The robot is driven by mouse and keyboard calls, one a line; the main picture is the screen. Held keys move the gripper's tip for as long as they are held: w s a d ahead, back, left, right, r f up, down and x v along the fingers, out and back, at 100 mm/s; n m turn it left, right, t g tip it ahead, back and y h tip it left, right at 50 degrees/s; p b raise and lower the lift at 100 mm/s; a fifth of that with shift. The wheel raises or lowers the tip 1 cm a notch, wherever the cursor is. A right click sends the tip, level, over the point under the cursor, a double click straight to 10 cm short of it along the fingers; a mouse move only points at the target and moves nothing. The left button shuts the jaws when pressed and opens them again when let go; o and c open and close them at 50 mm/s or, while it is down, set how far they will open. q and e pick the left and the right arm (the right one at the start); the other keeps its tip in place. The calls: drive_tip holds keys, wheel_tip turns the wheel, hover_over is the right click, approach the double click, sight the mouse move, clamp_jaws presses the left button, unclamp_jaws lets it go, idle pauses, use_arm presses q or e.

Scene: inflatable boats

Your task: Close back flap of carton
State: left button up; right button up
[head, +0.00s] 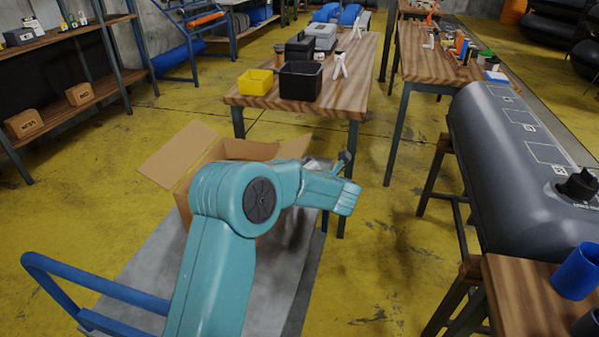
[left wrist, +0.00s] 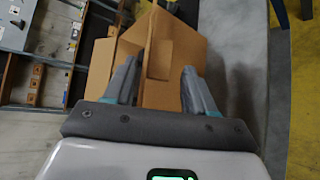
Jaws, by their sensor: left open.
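The open brown carton (head: 183,205) sits on a grey flat surface in the head view, largely hidden behind my teal left arm. One flap (head: 178,155) spreads out to the left. A panel at its back (head: 250,149) stands up, and I cannot tell whether it is the back flap or the wall. Another flap (head: 294,147) shows at the right, partly covered by my arm. In the left wrist view my left gripper (left wrist: 161,88) is open, and the carton (left wrist: 176,48) lies beyond and between its fingers. Contact cannot be told. My right gripper is out of view.
The grey platform (head: 140,270) has a blue handle rail (head: 90,290). A wooden table (head: 345,85) with a yellow bin (head: 256,82) and a black bin (head: 301,80) stands behind the carton. A grey inflatable tube (head: 500,180) is at the right. Yellow floor is clear at left.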

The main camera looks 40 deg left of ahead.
use_arm(q)
drive_tip(key=shift+w+a+f, duration=0.1)
drive_tip(key=shift+w+a, duration=0.05)
drive_tip(key=shift+a, duration=0.25)
clamp_jaws()
drive_tip(key=shift+a+r, duration=0.1)
drive_tip(key=shift+r, duration=0.15)
